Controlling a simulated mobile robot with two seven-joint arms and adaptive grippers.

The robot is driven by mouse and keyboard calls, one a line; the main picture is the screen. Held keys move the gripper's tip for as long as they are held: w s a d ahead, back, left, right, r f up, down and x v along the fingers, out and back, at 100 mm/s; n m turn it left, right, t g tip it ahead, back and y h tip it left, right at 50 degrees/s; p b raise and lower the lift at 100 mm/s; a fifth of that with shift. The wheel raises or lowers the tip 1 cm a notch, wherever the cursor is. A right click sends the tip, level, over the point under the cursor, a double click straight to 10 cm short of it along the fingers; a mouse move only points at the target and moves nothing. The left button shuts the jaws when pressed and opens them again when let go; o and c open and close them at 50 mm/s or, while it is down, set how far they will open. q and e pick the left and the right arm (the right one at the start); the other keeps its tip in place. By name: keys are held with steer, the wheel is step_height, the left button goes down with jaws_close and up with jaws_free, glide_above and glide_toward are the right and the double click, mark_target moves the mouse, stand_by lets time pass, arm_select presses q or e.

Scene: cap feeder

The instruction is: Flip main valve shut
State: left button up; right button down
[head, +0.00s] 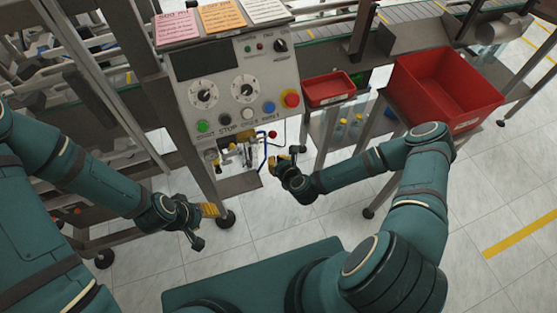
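Below the control panel (240,85) is a small cluster of pipes and fittings (238,152) with a blue pipe (262,152) and a small red part (273,134). Which part is the main valve, and how its handle stands, is too small to tell. My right gripper (286,155) is just right of the blue pipe, with its yellow-padded fingers apart and nothing seen between them. I cannot tell whether it touches the fittings. My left gripper (205,222) hangs lower left, away from the pipes, and its finger gap is unclear.
The panel has dials, coloured buttons and paper notes (222,16) above. A small red tray (328,101) and a large red bin (402,92) stand to the right. A metal frame post (180,110) stands left of the pipes. The tiled floor (450,205) is open at the right.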

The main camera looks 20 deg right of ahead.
steer(key=x, duration=0.7)
steer(key=shift+w+d+r, duration=0.15)
steer(key=shift+r, duration=0.9)
steer(key=shift+w+d+r, duration=0.1)
steer(key=shift+d+r, duration=0.05)
steer(key=shift+r, duration=0.85)
arm_select(q)
steer(key=shift+s, duration=0.1)
arm_select(e)
steer(key=shift+w, duration=0.15)
